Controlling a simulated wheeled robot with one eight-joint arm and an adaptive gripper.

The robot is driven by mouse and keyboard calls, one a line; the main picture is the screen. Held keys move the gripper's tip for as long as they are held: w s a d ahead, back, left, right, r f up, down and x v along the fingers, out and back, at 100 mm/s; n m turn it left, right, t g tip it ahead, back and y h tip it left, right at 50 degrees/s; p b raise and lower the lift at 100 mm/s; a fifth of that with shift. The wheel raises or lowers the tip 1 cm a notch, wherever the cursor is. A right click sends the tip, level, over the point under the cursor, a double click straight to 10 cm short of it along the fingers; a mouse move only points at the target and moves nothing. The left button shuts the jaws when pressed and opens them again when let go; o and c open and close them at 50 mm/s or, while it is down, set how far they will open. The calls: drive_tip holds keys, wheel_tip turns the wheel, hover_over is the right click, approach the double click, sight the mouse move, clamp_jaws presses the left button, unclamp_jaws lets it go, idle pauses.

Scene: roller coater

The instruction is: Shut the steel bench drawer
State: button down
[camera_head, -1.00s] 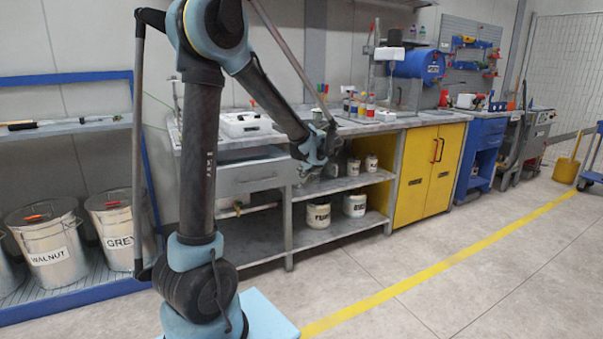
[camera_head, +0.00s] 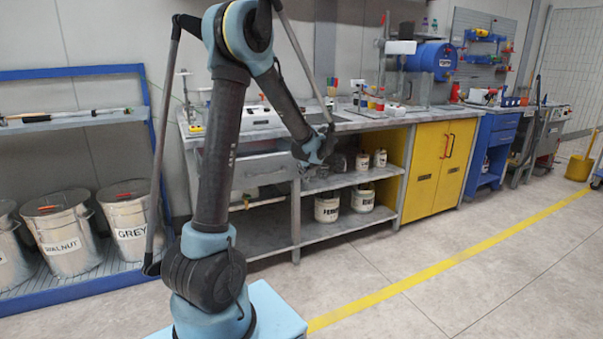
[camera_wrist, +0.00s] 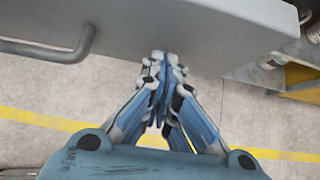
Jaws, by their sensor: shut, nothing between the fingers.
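The steel bench drawer (camera_head: 262,172) is a grey front with a bar handle, left of centre under the bench top in the head view. It appears to stand out a little from the bench, and my arm hides part of it. In the wrist view, the grey drawer front (camera_wrist: 190,35) fills the top, with its handle (camera_wrist: 50,50) at left. My gripper (camera_wrist: 163,60) is shut and empty. Its fingertips are at the lower edge of the front, right of the handle; I cannot tell whether they touch.
Open shelves below hold white tubs (camera_head: 327,207). A yellow cabinet (camera_head: 437,172) stands to the right. A blue rack (camera_head: 75,75) with labelled metal bins (camera_head: 63,240) stands at left. The floor in front, with a yellow line (camera_head: 440,268), is clear.

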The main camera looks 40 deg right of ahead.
drive_tip(key=w+d, duration=0.1)
drive_tip(key=w, duration=0.6)
drive_tip(key=w+d, duration=0.2)
drive_tip(key=w, duration=0.6)
drive_tip(key=w+d, duration=0.2)
drive_tip(key=w, duration=0.5)
drive_tip(key=shift+w+d, duration=0.2)
drive_tip(key=shift+w+d+r, duration=0.1)
drive_tip(key=shift+w+d, duration=0.05)
drive_tip(key=shift+w, duration=0.6)
drive_tip(key=shift+s, duration=0.4)
drive_tip(key=s, duration=0.3)
drive_tip(key=s+a, duration=0.1)
drive_tip(key=shift+s+r, duration=0.2)
drive_tip(key=shift+r, duration=0.05)
drive_tip(key=v, duration=0.9)
